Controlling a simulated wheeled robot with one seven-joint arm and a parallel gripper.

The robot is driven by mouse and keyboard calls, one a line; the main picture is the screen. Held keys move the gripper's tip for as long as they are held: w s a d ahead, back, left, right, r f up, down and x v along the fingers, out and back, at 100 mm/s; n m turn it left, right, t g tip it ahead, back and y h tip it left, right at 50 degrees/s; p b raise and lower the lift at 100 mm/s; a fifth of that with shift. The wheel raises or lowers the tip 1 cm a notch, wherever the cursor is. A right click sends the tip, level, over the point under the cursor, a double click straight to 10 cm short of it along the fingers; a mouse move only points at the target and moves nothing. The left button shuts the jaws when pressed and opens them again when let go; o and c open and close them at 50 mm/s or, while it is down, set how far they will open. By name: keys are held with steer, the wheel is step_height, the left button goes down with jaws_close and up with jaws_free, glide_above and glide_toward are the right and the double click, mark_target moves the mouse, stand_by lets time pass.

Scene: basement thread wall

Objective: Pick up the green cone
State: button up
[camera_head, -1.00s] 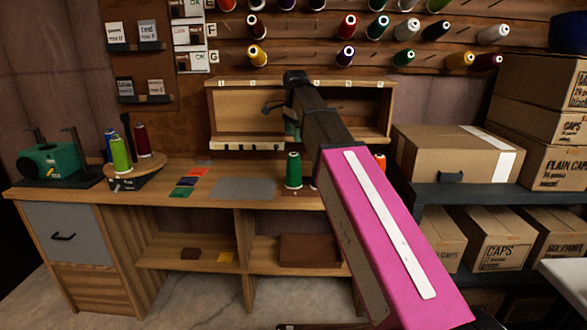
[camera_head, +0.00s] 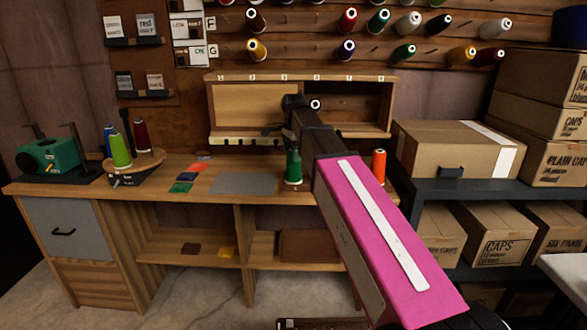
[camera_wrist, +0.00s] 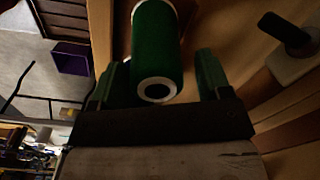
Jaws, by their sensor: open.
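The dark green cone (camera_head: 293,168) stands upright on the wooden bench top. In the wrist view the green cone (camera_wrist: 156,45) shows between the two green fingers, with its white-ringed end towards the camera. My gripper (camera_wrist: 158,72) is open, one finger on each side of the cone, with visible gaps. In the head view my gripper (camera_head: 291,138) is right above the cone, close to its top. It is partly hidden by my own arm, and I cannot tell whether it touches the cone.
An orange cone (camera_head: 379,165) stands on the bench to the right, beside my arm. A grey mat (camera_head: 245,184) lies to the left. A wooden shelf box (camera_head: 240,103) is behind. A turntable (camera_head: 140,168) holds several cones. Cartons (camera_head: 455,150) stand on the right rack.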

steer(key=shift+f, duration=0.7)
steer(key=c, duration=1)
steer(key=shift+r, duration=0.2)
step_height(320, 180, up, 18)
steer(key=shift+f, duration=0.15)
